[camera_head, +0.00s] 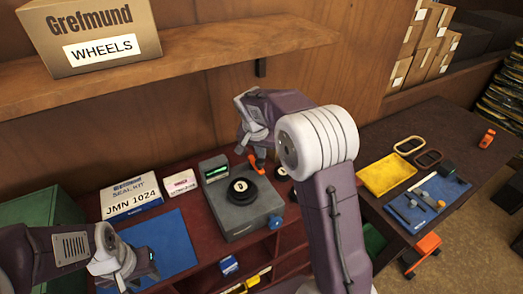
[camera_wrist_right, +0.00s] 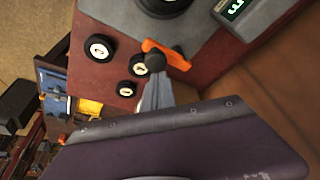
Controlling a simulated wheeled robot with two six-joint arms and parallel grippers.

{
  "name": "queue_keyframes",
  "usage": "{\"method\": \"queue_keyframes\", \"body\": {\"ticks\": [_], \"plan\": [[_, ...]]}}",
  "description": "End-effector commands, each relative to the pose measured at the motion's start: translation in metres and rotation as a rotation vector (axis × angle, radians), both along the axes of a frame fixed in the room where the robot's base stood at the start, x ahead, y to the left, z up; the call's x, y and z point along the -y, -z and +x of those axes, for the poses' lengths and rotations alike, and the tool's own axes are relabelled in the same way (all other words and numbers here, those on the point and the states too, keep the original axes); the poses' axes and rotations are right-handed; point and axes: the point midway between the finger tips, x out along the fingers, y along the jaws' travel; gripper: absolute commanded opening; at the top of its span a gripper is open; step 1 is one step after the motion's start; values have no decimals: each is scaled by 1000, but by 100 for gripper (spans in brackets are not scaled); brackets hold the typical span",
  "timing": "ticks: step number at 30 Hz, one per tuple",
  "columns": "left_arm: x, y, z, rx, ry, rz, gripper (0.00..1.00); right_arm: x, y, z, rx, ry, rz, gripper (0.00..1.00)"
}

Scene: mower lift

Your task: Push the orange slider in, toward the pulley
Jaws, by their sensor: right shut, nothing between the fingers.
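The orange slider (camera_head: 257,164) sits at the back of the grey block (camera_head: 236,222), beside the black pulley (camera_head: 242,190) with a white label. The slider also shows in the right wrist view (camera_wrist_right: 170,54), with the pulley's edge (camera_wrist_right: 160,6) at the top. My right gripper (camera_head: 263,150) is shut and empty, its tip (camera_wrist_right: 155,80) right at the slider by a dark round knob (camera_wrist_right: 155,62). I cannot tell whether they touch. My left gripper (camera_head: 145,268) hangs at the lower left, far from the slider; its finger gap is unclear.
White seal-kit boxes (camera_head: 131,196) and a blue mat (camera_head: 160,250) lie further left. Several labelled wheels (camera_wrist_right: 100,48) lie on the red bench. Another bench holds a yellow tray (camera_head: 386,174) and tools.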

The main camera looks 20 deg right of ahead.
Motion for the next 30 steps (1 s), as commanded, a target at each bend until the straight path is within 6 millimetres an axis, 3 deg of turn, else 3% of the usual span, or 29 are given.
{"method": "queue_keyframes", "body": {"ticks": [8, 16, 18, 30], "plan": [[0, 1, 0, 0, 0, 0, 36, 0, 1, 0, 0, 5, 0, 0], [0, 13, 0, 0, 0, 0, 36, -12, 3, -4, 1, 230, -1, 0], [0, 20, 0, 0, 0, 0, 36, -18, 4, -5, 2, 236, 0, 0], [0, 16, 0, 0, 0, 0, 36, -18, -1, -5, 0, 236, -1, 0]]}}
